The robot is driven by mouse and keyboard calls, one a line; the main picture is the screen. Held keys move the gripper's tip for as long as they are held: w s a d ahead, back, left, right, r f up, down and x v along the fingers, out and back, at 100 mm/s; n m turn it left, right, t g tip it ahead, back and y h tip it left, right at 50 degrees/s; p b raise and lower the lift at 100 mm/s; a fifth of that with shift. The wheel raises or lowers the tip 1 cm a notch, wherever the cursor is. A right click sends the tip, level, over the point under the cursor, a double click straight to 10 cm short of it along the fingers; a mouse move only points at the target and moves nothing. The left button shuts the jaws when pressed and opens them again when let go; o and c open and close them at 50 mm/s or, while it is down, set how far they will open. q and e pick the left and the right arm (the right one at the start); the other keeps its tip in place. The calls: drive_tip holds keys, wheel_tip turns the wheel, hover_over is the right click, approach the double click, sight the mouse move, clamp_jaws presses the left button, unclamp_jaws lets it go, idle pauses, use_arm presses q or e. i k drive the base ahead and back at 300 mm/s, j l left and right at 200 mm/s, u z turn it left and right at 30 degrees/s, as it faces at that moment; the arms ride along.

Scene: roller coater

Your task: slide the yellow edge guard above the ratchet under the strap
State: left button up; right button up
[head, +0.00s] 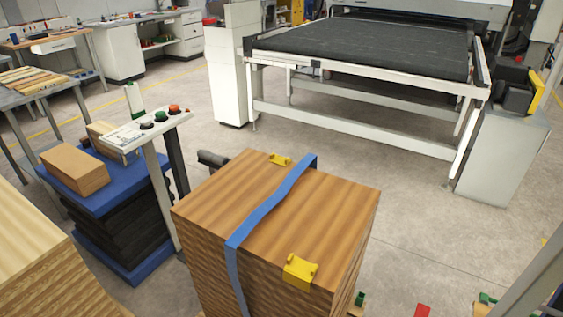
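A stack of brown wood panels (215,199) stands in the lower middle of the head view. A blue strap (264,208) runs across its top from the far edge to the near edge and down the near side. One yellow edge guard (300,271) sits at the near top edge, to the right of the strap and apart from it. A second yellow edge guard (280,159) sits at the far top edge, left of the strap. I cannot make out the ratchet; the lower near side is cut off by the frame. Neither of my grippers is in view.
A control stand with buttons (145,126) and a blue-topped pile with wooden blocks (108,195) stand to the left. A paler panel stack (30,255) fills the lower left. A long conveyor (370,50) stands behind. Small red (423,310) and green pieces lie lower right.

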sight(279, 160)
drive_tip(key=j+z, duration=0.1)
drive_tip(key=z, duration=0.65)
drive_tip(key=k+j+z, duration=0.1)
drive_tip(key=j+z, duration=0.25)
drive_tip(key=k+j+z, duration=0.1)
drive_tip(key=j+z, duration=0.25)
drive_tip(key=k+j+z, duration=0.15)
drive_tip(key=j+z, duration=0.2)
drive_tip(key=k+j+z, duration=0.15)
drive_tip(key=k+j, duration=0.3)
drive_tip(key=j, duration=0.2)
drive_tip(key=k+j+z, duration=0.1)
drive_tip(key=k+j, duration=0.35)
drive_tip(key=j, duration=0.15)
